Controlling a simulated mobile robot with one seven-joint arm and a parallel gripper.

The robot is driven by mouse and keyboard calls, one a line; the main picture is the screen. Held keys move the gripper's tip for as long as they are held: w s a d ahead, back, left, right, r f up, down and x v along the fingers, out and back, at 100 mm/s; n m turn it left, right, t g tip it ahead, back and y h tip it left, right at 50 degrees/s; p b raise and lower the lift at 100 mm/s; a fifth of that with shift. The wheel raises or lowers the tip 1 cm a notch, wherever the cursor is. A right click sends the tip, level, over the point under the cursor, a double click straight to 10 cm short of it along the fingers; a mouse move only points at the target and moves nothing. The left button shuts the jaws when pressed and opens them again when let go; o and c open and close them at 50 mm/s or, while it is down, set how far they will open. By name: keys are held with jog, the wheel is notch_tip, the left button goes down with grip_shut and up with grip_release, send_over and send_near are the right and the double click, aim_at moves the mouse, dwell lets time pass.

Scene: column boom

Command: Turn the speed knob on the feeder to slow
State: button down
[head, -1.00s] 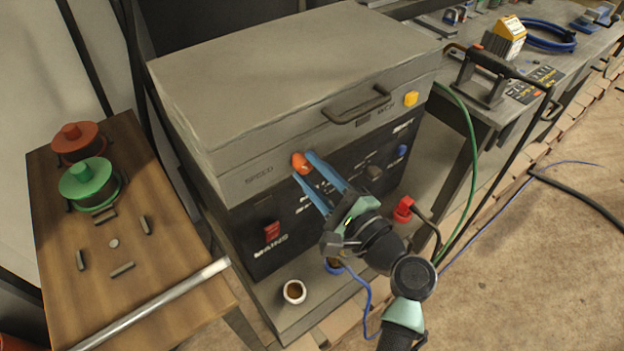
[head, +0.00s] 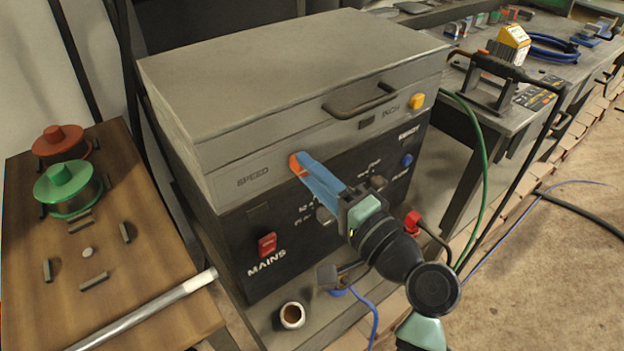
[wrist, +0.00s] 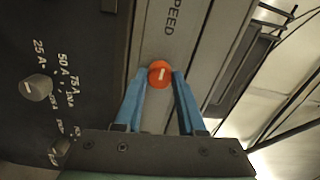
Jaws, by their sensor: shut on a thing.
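The orange speed knob (head: 294,165) sits on the grey upper panel of the feeder (head: 228,182), right of the printed word SPEED. My gripper (head: 300,166) has its blue fingers closed on the knob, largely covering it in the head view. In the wrist view the round knob (wrist: 159,74) shows a white pointer line, nearly upright in the picture and tilted slightly right. The gripper's fingertips (wrist: 159,77) lie one on each side of it. No slow or fast marks are readable around the knob.
A red MAINS switch (head: 267,243), grey selector knob (wrist: 36,88), yellow INCH button (head: 416,101) and handle (head: 360,105) are nearby. A white cup (head: 292,315) stands below.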

dwell(0.4)
jog(key=c, duration=0.5)
grip_release()
jog(key=v, duration=1.3)
jog(key=shift+w+n, duration=0.2)
jog(key=shift+n, duration=0.1)
